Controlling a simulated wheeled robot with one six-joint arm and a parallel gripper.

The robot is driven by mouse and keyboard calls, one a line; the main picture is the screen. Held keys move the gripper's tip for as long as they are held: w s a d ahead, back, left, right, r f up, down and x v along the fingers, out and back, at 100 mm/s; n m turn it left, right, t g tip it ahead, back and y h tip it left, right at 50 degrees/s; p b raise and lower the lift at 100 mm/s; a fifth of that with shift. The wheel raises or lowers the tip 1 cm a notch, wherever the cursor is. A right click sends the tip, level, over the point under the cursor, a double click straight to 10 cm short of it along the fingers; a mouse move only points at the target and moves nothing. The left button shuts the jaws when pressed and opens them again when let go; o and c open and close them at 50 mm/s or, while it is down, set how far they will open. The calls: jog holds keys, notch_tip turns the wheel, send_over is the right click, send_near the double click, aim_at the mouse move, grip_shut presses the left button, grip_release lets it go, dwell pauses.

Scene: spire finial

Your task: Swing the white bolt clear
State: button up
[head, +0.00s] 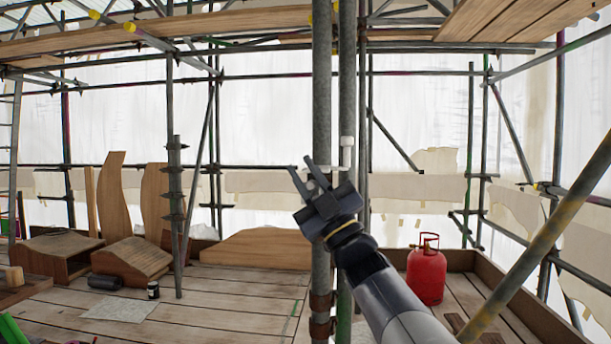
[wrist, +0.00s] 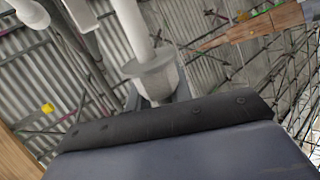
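The white bolt shows in the wrist view as a pale rod with a wide flanged collar (wrist: 152,70), just beyond the dark edge of my gripper's body. In the head view a white capped piece (head: 347,142) stands beside the right-hand upright tube, and a small whitish piece shows near my finger bases. My gripper (head: 300,164) is raised in front of the tubes, its two fingers pointing up and left with a gap between the tips. In the wrist view grey finger parts flank the collar but are mostly hidden. I cannot tell whether they touch it.
Two upright scaffold tubes (head: 321,100) stand close together behind my gripper. A red gas bottle (head: 426,272) stands at the right on the plank deck (head: 225,305). A diagonal tube (head: 545,240) crosses the right foreground. Wooden boxes and curved boards are at the left.

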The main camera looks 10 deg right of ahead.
jog(key=shift+o, duration=1.3)
jog(key=v, duration=1)
jog(key=shift+s+d+f, duration=0.15)
jog(key=shift+f, duration=0.2)
